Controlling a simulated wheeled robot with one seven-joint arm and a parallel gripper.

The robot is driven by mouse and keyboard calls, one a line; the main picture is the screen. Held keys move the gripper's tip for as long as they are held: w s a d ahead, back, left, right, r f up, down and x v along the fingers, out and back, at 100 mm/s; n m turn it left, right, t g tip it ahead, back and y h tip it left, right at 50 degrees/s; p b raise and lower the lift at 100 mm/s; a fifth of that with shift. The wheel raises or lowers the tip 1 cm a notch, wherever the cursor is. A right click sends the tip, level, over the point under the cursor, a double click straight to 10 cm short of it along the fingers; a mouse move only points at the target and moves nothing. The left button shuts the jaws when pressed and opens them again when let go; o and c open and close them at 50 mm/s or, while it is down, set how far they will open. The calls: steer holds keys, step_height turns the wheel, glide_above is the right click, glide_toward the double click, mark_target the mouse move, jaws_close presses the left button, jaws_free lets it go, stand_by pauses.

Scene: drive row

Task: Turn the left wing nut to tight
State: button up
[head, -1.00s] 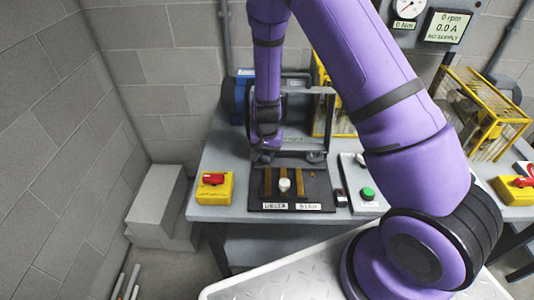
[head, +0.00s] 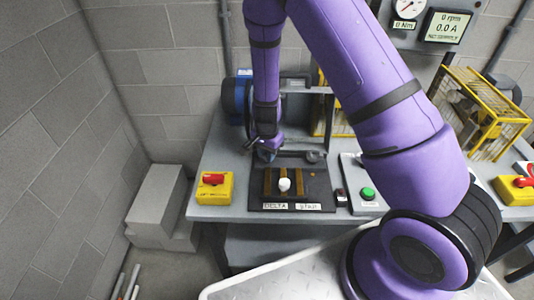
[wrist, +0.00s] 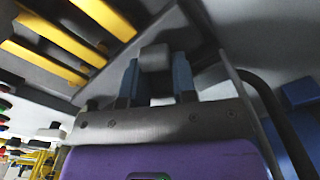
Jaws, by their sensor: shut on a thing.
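My gripper (head: 267,155) reaches down at the back edge of the dark terminal board (head: 320,190), left of its middle. In the wrist view, its two blue-grey fingers (wrist: 157,76) are shut on a small grey block-like piece (wrist: 155,57). By its place this is the left wing nut; its wings and how far it is turned cannot be made out. In the head view my gripper hides it. A small round piece (head: 312,157) at the back right of the board looks like the other wing nut.
The board carries brass strips, a white knob (head: 284,185) and DELTA and STAR labels. A yellow box with a red switch (head: 214,187) stands left, a green button (head: 368,194) right. A blue motor (head: 241,92) and grey frame stand close behind my gripper.

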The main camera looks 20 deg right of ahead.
steer(key=o, duration=0.9)
steer(key=shift+r, duration=0.1)
step_height(320, 180, up, 11)
steer(key=shift+f, duration=0.15)
